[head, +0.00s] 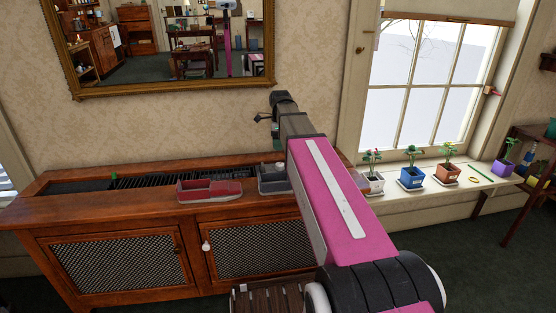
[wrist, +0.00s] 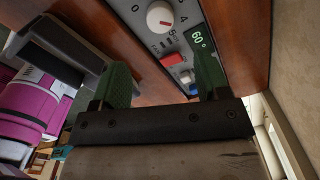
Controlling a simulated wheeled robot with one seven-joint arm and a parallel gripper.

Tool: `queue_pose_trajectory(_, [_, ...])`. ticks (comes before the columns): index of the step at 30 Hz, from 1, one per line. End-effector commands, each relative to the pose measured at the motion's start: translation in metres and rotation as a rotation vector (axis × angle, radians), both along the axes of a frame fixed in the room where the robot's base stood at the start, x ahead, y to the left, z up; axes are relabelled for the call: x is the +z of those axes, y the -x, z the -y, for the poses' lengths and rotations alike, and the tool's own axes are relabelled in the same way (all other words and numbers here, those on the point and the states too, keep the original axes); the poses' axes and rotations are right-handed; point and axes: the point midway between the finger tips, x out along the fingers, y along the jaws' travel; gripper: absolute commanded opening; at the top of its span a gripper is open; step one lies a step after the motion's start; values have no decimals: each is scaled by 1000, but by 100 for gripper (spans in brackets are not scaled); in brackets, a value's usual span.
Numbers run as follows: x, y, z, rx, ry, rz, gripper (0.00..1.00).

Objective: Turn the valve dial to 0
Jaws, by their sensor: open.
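The valve dial (wrist: 160,17) is a round white knob with a red pointer mark, on a grey control panel (wrist: 150,45) set on brown wood in the wrist view. Printed figures 0 and 4 show near the knob, and a small display (wrist: 198,38) reads 60°. Which figure the pointer meets is unclear. My gripper (wrist: 163,78) is open and empty, its two green fingertips apart, with the panel and dial beyond them.
A red button (wrist: 172,60) sits on the panel. A red tray (head: 208,191) and a grey object (head: 272,181) stand on the wooden cabinet (head: 110,215). A gilt mirror (head: 180,88) hangs above. Potted plants, including a blue pot (head: 412,179), line the windowsill at right.

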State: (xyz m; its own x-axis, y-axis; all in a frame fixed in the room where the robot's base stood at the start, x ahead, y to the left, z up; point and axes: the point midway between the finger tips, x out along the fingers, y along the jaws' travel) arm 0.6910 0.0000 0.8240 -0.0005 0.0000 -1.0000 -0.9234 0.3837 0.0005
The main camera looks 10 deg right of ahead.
Motion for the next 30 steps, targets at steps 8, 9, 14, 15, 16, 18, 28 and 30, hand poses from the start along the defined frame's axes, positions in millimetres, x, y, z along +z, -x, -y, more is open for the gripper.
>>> queue_pose_trajectory(8, [-27,1,0,0,0,-2,69])
queue_pose_trajectory(9, [-33,1,0,0,0,-2,69])
queue_pose_trajectory(14, [-58,1,0,0,1,-1,69])
queue_pose_trajectory(15, [-65,0,0,0,1,-1,69])
queue_pose_trajectory(16, [-69,0,0,0,0,-2,69])
queue_pose_trajectory(18, [-79,0,0,0,0,-2,69])
queue_pose_trajectory(28, [-106,0,0,0,0,0,69])
queue_pose_trajectory(30, [-107,0,0,0,0,1,69])
